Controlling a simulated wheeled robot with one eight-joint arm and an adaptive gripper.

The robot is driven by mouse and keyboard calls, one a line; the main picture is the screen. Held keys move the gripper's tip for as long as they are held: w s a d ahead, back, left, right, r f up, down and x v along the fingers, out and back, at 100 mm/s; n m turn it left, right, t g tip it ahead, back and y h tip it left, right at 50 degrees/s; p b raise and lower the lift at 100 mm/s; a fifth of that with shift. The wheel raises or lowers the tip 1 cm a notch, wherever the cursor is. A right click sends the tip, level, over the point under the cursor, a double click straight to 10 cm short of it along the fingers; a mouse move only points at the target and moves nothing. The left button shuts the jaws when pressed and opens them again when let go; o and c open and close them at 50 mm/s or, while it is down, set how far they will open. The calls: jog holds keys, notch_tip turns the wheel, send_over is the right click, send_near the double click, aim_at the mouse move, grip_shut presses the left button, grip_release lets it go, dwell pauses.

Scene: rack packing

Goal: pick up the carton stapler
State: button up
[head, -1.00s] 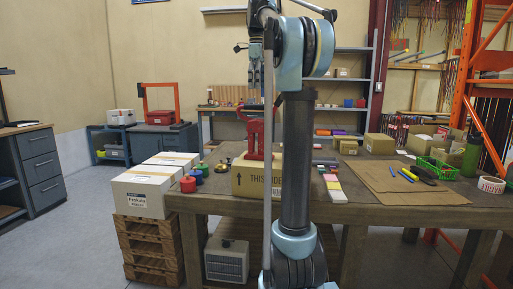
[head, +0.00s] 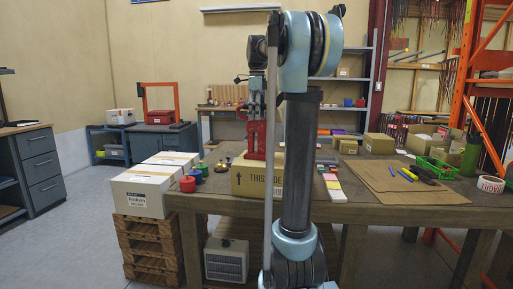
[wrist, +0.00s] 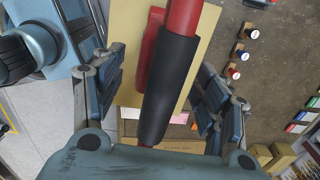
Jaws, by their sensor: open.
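The carton stapler (head: 256,141) is red and stands upright on a brown carton (head: 249,180) on the workbench. In the wrist view its black-sleeved handle (wrist: 169,85) runs between the two fingers of my gripper (wrist: 158,98). The fingers are open, with visible gaps on both sides of the handle. In the head view my gripper (head: 256,100) is at the top of the stapler, pointing down. My arm hides part of the carton and the area to its right.
Red, blue and green small items (head: 196,176) stand left of the carton. Colored boxes (head: 333,186), cardboard sheets (head: 384,178) and a green basket (head: 443,168) lie to the right on the workbench (head: 230,204). White boxes (head: 143,194) sit on a pallet at left.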

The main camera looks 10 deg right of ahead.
aim_at(257, 122)
jog(key=shift+f, duration=1.95)
grip_shut()
